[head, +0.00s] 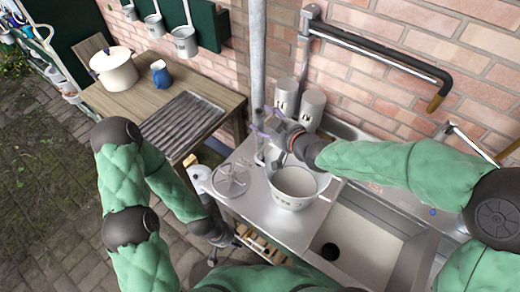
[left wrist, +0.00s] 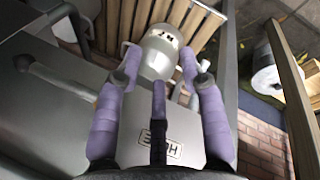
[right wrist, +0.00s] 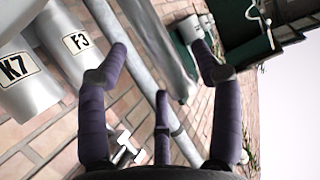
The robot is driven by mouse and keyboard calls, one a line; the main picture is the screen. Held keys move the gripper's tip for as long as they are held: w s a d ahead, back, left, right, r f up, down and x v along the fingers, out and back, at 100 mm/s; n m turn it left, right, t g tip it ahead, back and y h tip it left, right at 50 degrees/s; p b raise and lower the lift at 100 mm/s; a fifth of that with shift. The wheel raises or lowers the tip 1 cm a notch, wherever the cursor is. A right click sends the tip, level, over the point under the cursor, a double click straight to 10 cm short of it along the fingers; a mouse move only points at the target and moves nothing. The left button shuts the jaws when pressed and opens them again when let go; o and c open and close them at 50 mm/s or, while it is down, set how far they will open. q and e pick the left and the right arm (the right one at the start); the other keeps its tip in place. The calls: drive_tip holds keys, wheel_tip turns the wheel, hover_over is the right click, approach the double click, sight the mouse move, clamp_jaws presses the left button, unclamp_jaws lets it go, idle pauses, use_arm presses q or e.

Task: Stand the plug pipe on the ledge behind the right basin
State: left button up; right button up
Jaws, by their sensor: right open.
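I cannot clearly pick out the plug pipe in any view. A basin (head: 372,232) with a dark drain hole lies at the lower right in the head view. The second basin, further right, is mostly hidden by my right arm. A narrow strip of the ledge (head: 408,199) shows behind them, along the brick wall. My right gripper (head: 268,128) is open and empty over the counter, near the galvanised upright pipe (head: 256,60). My left gripper (head: 232,243) hangs low beside the counter. Its fingers (left wrist: 158,75) are spread with nothing gripped.
A white pail (head: 293,187) and a round wire disc (head: 231,180) sit on the counter. Labelled canisters (head: 312,108) stand by the wall, and show in the right wrist view (right wrist: 75,42). A padded pipe (head: 385,54) juts above. A grey can (left wrist: 159,50) lies ahead of my left fingers.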

drive_tip(key=shift+x, duration=1.55)
drive_tip(key=shift+r, duration=0.1)
clamp_jaws()
